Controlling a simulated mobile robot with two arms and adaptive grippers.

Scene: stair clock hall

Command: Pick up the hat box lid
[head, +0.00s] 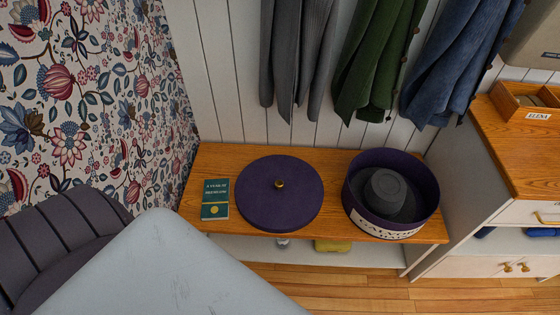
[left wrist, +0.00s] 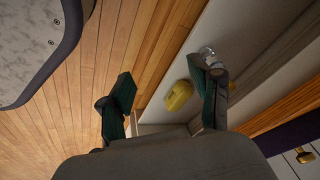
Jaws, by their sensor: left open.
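The hat box lid (head: 279,205) is a round, dark purple disc with a small brass knob. It lies flat, knob up, on the wooden bench, left of the purple hat box (head: 352,200). The hat box is open, has a lettered label on its front and holds a dark grey hat (head: 388,193). In the left wrist view my left gripper (left wrist: 165,90) is open and empty, below the bench top's level in that picture. A strip of purple with a brass knob, seemingly the lid (left wrist: 284,134), shows at its lower right edge. My right gripper is in neither view.
The bench (head: 330,214) also bears a green book (head: 215,199) close left of the lid. A yellow item (head: 332,245) sits on the shelf below. Coats (head: 375,60) hang above. A cabinet (head: 505,165) stands right, patterned wallpaper left.

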